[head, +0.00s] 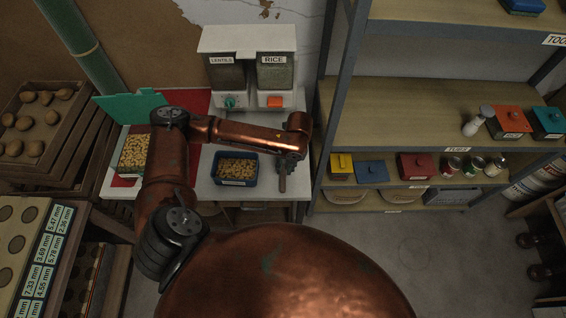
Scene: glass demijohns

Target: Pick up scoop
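My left arm reaches from the left over the white table (203,187), with its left gripper (288,166) low over the table's right side, to the right of a blue tub. A narrow grey-brown piece (282,182) shows just below the gripper, at the table's right edge. It may be the scoop or its handle, but it is too small and dark to be sure. The fingers are small and dark, so I cannot tell whether they are open or closed on it. My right gripper is not in view.
The blue tub (221,181) holds small tan pieces. A box with a raised green lid (128,104) stands at the left. A dispenser labelled lentils and rice (247,42) stands at the back. Shelving (420,115) rises close to the table's right side.

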